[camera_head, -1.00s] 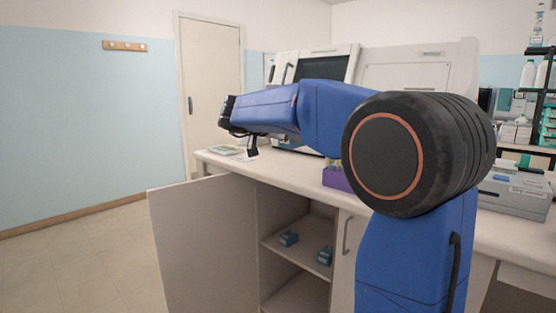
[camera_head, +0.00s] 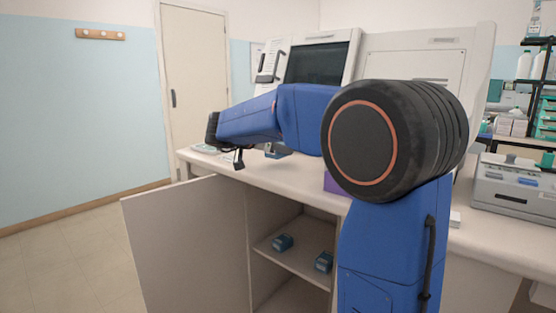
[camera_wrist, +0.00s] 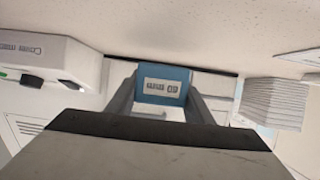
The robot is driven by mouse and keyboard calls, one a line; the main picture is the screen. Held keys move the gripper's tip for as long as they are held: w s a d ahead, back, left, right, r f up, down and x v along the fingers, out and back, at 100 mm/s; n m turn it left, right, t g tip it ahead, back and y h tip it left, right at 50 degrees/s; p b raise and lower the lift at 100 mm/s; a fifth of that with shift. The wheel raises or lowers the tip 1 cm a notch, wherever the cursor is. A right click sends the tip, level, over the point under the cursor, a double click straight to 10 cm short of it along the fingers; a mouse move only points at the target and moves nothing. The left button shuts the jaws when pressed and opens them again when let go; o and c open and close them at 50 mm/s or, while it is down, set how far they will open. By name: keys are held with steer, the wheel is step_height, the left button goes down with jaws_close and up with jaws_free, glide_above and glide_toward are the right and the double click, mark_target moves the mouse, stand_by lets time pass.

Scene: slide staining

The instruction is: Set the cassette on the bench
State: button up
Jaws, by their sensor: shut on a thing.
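My gripper (camera_wrist: 162,104) is shut on the cassette (camera_wrist: 163,83), a blue box with a white printed label, which sits between the two grey fingers in the wrist view. A pale speckled surface fills the top of that view. Whether the cassette touches anything cannot be told.
Below the bench, an open cupboard door (camera_head: 190,245) stands out into the room. Two blue boxes (camera_head: 282,242) (camera_head: 323,262) sit on the cupboard shelf (camera_head: 300,262). A purple box (camera_head: 333,184) and a grey machine (camera_head: 513,186) stand on the bench. A flat item (camera_head: 205,149) lies at its left end.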

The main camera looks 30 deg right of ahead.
mark_target(278, 166)
steer(key=shift+f, duration=1.7)
steer(key=shift+f, duration=0.15)
steer(key=o, duration=1.2)
steer(key=shift+r, duration=0.2)
steer(key=v, duration=1.2)
steer(key=shift+f, duration=0.1)
